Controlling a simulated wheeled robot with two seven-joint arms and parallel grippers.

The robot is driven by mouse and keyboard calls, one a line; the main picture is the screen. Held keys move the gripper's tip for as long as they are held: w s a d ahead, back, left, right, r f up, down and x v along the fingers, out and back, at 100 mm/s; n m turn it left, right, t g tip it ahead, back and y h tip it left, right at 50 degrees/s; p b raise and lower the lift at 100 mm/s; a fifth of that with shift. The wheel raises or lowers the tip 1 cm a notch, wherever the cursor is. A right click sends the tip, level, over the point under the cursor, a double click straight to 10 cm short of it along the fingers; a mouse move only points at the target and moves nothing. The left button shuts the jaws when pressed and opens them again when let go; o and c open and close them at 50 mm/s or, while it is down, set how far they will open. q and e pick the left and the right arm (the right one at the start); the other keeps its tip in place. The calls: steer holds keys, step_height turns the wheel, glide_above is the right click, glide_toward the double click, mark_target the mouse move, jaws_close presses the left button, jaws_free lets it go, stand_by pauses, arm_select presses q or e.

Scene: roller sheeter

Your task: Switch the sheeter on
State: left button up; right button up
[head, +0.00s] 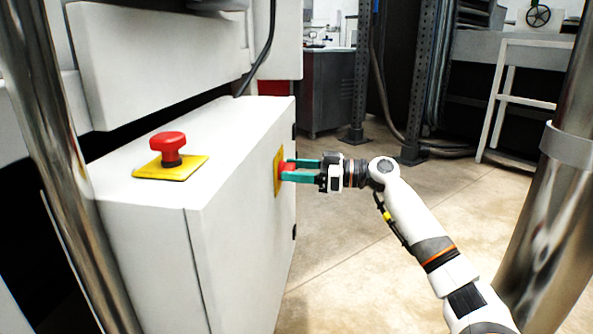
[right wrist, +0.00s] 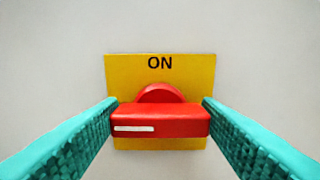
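The sheeter's rotary switch is a red knob (right wrist: 160,120) on a yellow plate (right wrist: 118,70) marked "ON" at its top. In the right wrist view its bar lies level, with a white mark toward the left end. In the head view the yellow plate (head: 278,180) is on the side of the white cabinet. My right gripper (head: 286,170) reaches it from the right. Its two teal fingers (right wrist: 160,112) stand on either side of the bar and meet its two ends, with no clear gap. My left gripper is not in view.
A red mushroom button (head: 168,146) on a yellow base stands on top of the white cabinet (head: 240,220). Shiny metal posts stand at the far left and right (head: 548,210). A white rack (head: 497,100) is at the back right.

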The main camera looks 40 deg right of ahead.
steer(key=c, duration=0.4)
steer(key=shift+o, duration=0.2)
